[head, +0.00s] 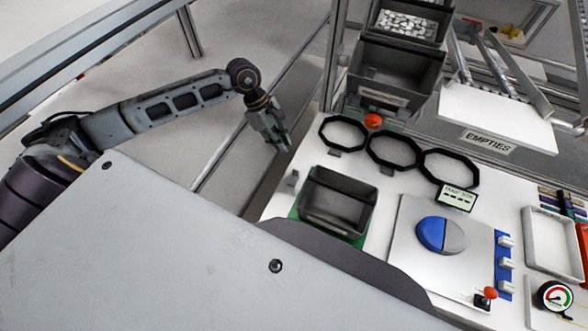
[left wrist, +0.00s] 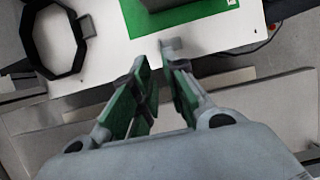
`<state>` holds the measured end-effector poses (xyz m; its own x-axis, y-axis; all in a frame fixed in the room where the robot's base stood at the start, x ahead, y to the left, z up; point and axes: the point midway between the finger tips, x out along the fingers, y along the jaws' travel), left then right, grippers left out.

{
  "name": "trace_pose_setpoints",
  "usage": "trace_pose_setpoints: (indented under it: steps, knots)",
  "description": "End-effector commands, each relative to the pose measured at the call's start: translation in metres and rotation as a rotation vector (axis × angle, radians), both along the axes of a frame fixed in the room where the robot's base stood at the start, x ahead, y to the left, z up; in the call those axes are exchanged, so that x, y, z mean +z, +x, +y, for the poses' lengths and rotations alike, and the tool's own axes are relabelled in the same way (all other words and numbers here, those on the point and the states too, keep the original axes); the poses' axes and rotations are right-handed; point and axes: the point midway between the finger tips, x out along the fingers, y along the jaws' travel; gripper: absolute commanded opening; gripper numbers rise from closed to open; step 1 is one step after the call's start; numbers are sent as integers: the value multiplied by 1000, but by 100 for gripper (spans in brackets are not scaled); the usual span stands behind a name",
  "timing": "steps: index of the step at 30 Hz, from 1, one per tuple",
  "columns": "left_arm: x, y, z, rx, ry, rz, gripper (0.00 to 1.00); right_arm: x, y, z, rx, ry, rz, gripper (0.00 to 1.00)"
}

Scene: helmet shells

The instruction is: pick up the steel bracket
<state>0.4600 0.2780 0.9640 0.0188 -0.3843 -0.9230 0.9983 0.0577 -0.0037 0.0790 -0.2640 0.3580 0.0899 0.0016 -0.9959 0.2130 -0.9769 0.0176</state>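A small grey piece that looks like the steel bracket (head: 292,178) stands near the left edge of the white worktop, beside the green mat. It also shows in the left wrist view (left wrist: 172,45), just beyond the fingertips. My left gripper (head: 281,143) is above the worktop's left edge, up and left of the bracket in the head view. In the left wrist view its green-padded fingers (left wrist: 153,62) are apart with nothing between them. The bracket's exact shape is too small to tell. My right gripper is not in view.
A dark open bin (head: 336,202) sits on the green mat (head: 294,213) right of the bracket. Black octagonal rings (head: 342,134) lie behind it. A blue and grey disc (head: 441,235) sits on a plate at right. Left of the worktop is open floor.

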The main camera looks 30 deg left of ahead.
Motion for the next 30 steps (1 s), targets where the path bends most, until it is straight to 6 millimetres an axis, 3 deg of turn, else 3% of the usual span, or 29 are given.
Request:
trace_pose_setpoints:
  steps: [16,30]
  knots:
    - [-4,0,-2,0,0,0,14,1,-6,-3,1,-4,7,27]
    - [-48,1,-21,0,-1,2,14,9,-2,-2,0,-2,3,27]
